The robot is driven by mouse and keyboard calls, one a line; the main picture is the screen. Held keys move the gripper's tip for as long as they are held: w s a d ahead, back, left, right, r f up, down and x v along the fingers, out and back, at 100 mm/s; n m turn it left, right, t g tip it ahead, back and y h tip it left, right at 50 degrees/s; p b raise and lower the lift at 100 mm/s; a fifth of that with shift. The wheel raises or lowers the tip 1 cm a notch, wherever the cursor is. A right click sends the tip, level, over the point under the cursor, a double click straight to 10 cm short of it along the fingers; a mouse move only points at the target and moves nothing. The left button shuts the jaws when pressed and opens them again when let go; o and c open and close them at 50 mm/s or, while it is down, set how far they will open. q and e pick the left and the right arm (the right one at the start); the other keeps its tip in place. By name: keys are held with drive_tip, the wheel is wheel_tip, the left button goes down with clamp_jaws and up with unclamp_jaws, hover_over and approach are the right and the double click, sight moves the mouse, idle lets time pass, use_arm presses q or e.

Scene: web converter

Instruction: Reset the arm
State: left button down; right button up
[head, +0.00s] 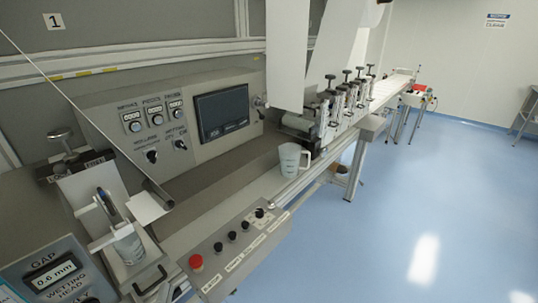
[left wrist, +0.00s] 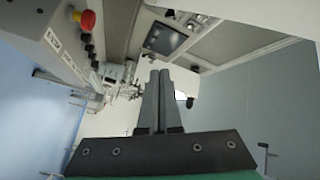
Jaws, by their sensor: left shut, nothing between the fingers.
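My left gripper (left wrist: 157,75) shows in the left wrist view, with its two dark grey fingers side by side and closed together. Nothing is between them, and they touch nothing that I can make out. The machine lies beyond the fingertips in that view. I cannot clearly make out the left gripper in the head view. My right gripper is in neither view.
A white measuring jug (head: 291,160) stands upright on the machine's front ledge. A control panel (head: 236,246) with a red button (head: 196,262) juts out in front. A screen (head: 221,112) is set in the sloped console (head: 205,150). Blue floor (head: 420,190) at right is open.

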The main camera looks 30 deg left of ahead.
use_arm(q)
drive_tip(key=w+d+r+n+t, duration=0.1)
drive_tip(key=w+r+n+t, duration=0.15)
drive_tip(key=r, duration=0.55)
drive_tip(key=w+d+r+n+t, duration=0.1)
drive_tip(key=w+r+n, duration=0.1)
drive_tip(key=w+r, duration=0.35)
drive_tip(key=w+d+r+n+t, duration=0.2)
drive_tip(key=r, duration=0.8)
drive_tip(key=s+d+r+m+t+h, duration=0.1)
drive_tip(key=d+r+m+t+h, duration=0.15)
drive_tip(key=d+r+h, duration=0.4)
drive_tip(key=s+d+r+m+t+h, duration=0.1)
drive_tip(key=d+r+t+h, duration=0.25)
drive_tip(key=r+h, duration=0.5)
wheel_tip(320, 180, up, 38)
drive_tip(key=y+p, duration=0.1)
drive_tip(key=p, duration=3.6)
drive_tip(key=shift+a+f+t, duration=0.2)
drive_tip(key=shift+f+t, duration=0.05)
drive_tip(key=shift+t, duration=0.2)
drive_tip(key=shift+s+f, duration=0.1)
